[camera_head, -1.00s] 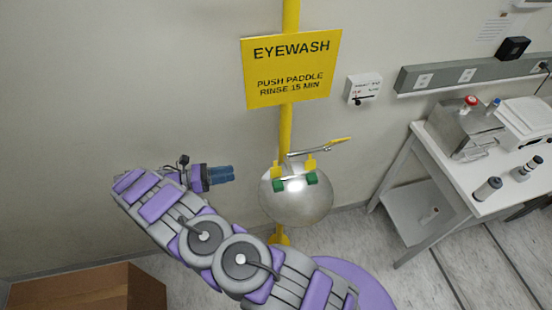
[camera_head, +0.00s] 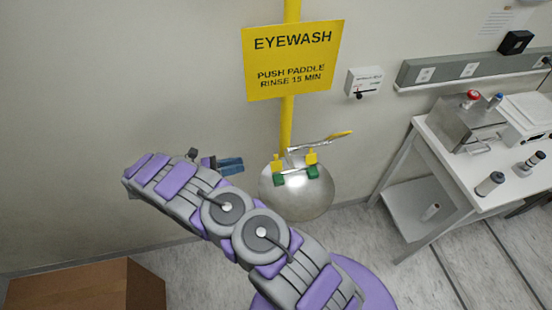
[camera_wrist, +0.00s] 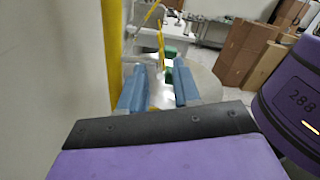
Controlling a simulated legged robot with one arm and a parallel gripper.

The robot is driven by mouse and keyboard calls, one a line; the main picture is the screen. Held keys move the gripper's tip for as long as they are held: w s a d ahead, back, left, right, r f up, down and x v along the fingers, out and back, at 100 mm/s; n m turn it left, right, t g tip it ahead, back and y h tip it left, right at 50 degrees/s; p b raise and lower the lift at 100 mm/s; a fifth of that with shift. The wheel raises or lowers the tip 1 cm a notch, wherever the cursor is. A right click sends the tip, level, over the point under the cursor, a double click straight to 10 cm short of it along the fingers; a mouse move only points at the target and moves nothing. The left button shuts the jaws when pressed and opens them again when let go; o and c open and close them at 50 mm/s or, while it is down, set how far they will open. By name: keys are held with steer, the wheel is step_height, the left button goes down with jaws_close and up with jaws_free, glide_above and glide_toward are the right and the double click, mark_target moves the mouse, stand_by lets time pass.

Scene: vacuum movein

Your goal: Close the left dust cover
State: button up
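The eyewash has a round silver bowl (camera_head: 290,204) with two green nozzle heads. The left yellow dust cover (camera_head: 277,162) stands upright, open, behind the left green head (camera_head: 281,180). The right yellow cover (camera_head: 311,157) also stands up behind the right green head (camera_head: 313,173). My gripper (camera_head: 229,165) is left of the bowl, apart from the left cover, its blue fingers pointing right. In the wrist view my gripper (camera_wrist: 158,64) is open and empty, with the bowl (camera_wrist: 205,78) beyond its fingers. My arm partly hides the wrist in the head view.
A yellow pipe (camera_head: 287,125) rises behind the bowl, with a yellow eyewash sign (camera_head: 293,60) on it. A paddle lever (camera_head: 320,143) sits above the bowl. A white bench (camera_head: 455,165) stands right; a cardboard box (camera_head: 85,287) is lower left.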

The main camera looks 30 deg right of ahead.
mark_target(276, 163)
steer(key=b+x, duration=1.5)
steer(key=b, duration=0.3)
steer(key=shift+d+b, duration=0.3)
steer(key=shift+d, duration=0.1)
steer(key=shift+a, duration=0.25)
steer(key=shift+c, duration=1.4)
jaws_close()
steer(key=shift+d, duration=0.1)
